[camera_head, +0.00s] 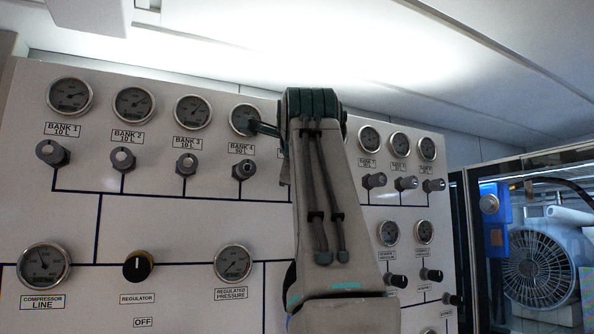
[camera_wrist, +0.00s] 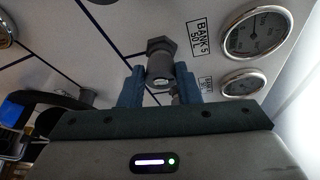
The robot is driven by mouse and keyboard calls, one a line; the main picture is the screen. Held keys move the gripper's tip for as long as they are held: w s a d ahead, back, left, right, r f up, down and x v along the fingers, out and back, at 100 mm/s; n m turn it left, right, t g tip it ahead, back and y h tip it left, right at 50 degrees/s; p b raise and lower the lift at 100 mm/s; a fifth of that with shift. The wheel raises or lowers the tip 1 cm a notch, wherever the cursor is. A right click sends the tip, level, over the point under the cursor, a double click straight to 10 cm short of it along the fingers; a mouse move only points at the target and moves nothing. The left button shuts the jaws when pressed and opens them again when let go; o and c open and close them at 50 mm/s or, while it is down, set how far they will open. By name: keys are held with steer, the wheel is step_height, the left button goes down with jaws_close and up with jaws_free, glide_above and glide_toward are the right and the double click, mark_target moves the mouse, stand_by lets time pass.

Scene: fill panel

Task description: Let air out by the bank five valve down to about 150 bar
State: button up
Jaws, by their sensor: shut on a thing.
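The bank five valve (camera_wrist: 160,50) is a grey knob on the white panel, beside the label "BANK 5 50 L" (camera_wrist: 197,37) in the wrist view. My gripper (camera_wrist: 160,84) has its two blue fingers on either side of this knob and is shut on it. The bank five gauge (camera_wrist: 256,33) is round with a dark face and a bright rim; its figures are too small to read. In the head view my arm hides the bank five valve and gauge.
The bank 4 gauge (camera_head: 244,119) and bank 4 valve (camera_head: 244,169) sit left of my arm, close to it. More valves (camera_head: 374,181) and gauges stand to its right. The regulator knob (camera_head: 138,265) is lower left. A fan (camera_head: 540,265) stands at the far right.

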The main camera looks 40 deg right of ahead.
stand_by(0.6)
steer(key=o, duration=1)
steer(key=shift+a, duration=0.1)
steer(key=shift+c, duration=0.2)
steer(key=b+v, duration=0.1)
steer(key=v, duration=1.2)
steer(key=shift+s+a+r, duration=0.15)
steer(key=shift+s+a, duration=0.1)
steer(key=shift+s, duration=0.05)
